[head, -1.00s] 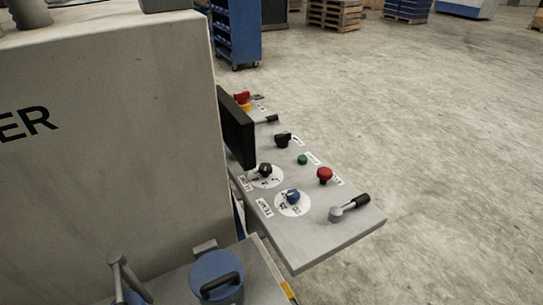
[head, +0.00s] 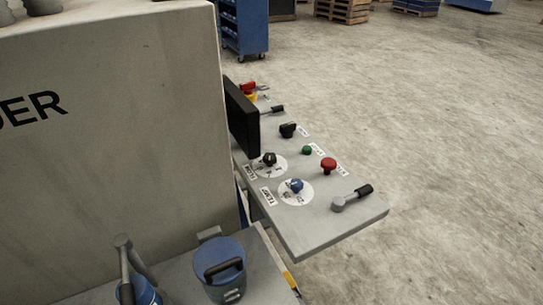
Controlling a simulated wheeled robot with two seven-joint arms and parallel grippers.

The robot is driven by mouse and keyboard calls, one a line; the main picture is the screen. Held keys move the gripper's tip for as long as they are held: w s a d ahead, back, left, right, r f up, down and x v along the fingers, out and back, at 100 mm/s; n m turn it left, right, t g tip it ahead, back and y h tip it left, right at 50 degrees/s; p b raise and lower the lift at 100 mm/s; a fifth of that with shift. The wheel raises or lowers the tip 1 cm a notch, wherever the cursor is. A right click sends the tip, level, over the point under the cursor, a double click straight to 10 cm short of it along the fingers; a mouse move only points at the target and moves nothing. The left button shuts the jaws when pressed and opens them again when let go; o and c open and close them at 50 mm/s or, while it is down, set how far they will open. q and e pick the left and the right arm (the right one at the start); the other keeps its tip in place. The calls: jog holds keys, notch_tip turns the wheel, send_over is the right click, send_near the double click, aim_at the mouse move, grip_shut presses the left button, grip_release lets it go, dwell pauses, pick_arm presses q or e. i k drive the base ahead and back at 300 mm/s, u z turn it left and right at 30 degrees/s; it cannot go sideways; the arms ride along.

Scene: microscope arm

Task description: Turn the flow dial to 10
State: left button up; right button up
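The control panel (head: 322,228) is a grey slab sticking out to the right of the large grey machine. Two knobs sit on white round scales near its left edge: a black knob (head: 269,159) and a blue knob (head: 297,185). The label by the black knob seems to read FLOW, and the one by the blue knob seems to read TEMP. The scale numbers are too small to read, so I cannot tell either setting. Neither of my grippers is in view, and nothing touches the dials.
The panel also carries a red mushroom button (head: 328,165), a green button (head: 307,150), a black selector (head: 288,130), and a lever (head: 352,198) at the near right corner. A dark screen (head: 242,118) stands beside the dials. A blue lidded container (head: 224,270) is in front. Open floor lies right.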

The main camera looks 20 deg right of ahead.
aim_at(269, 158)
jog(key=k, duration=0.45)
jog(key=z, duration=2.35)
jog(key=i, duration=3)
jog(key=u, duration=4.65)
jog(key=i, duration=0.5)
jog(key=z, duration=0.05)
